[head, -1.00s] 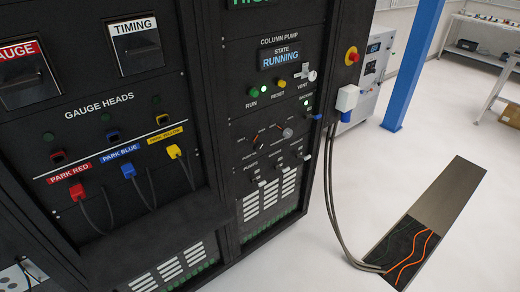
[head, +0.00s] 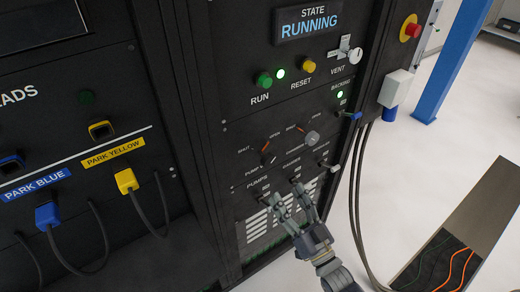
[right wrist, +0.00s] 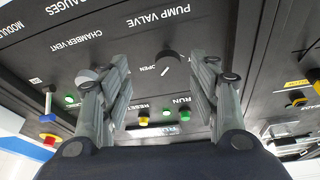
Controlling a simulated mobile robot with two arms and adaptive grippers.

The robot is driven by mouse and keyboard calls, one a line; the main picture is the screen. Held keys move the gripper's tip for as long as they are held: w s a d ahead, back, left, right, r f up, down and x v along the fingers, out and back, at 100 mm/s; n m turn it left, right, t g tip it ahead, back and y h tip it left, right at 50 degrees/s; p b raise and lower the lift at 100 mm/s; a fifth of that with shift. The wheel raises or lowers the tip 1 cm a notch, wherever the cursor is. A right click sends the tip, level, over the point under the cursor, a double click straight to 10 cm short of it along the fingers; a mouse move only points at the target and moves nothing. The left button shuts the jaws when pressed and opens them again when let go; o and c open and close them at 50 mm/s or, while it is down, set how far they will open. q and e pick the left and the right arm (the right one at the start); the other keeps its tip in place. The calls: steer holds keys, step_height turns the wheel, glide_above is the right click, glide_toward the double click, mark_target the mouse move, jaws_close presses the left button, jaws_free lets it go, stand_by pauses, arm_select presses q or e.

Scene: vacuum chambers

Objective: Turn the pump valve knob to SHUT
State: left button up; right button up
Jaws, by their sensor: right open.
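The pump valve knob (head: 269,157) is a dark round knob on the black column pump panel, with an orange mark above it pointing toward the OPEN label. In the right wrist view the black knob (right wrist: 168,64) shows between the fingers, beside the word OPEN, with a pale pointer line. My right gripper (head: 287,196) is open and empty, just below the knob in the head view, in front of the lower panel. It looks apart from the knob, though the exact gap is hard to tell. My left gripper is out of view.
The grey chamber vent knob (head: 312,137) is right of the pump valve knob. Small toggles sit just below the knobs. Cables hang at the cabinet's right edge.

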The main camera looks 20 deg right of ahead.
mark_target(271, 164)
steer(key=shift+t, duration=0.3)
steer(key=w+r, duration=0.1)
steer(key=w+a+r+p, duration=0.1)
steer(key=r, duration=0.1)
steer(key=w+r, duration=0.1)
steer(key=shift+w+a+r, duration=0.2)
steer(key=shift+w+a, duration=0.15)
steer(key=shift+w, duration=0.05)
steer(key=shift+y, duration=0.3)
steer(key=p+x, duration=0.1)
steer(key=x, duration=0.4)
steer(key=shift+w+f, duration=0.15)
steer(key=shift+f, duration=0.05)
steer(key=shift+w, duration=0.3)
steer(key=shift+c, duration=0.6)
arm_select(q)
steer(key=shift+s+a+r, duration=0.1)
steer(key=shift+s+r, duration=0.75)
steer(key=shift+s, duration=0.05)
arm_select(e)
steer(key=shift+r, duration=0.1)
steer(key=c, duration=0.9)
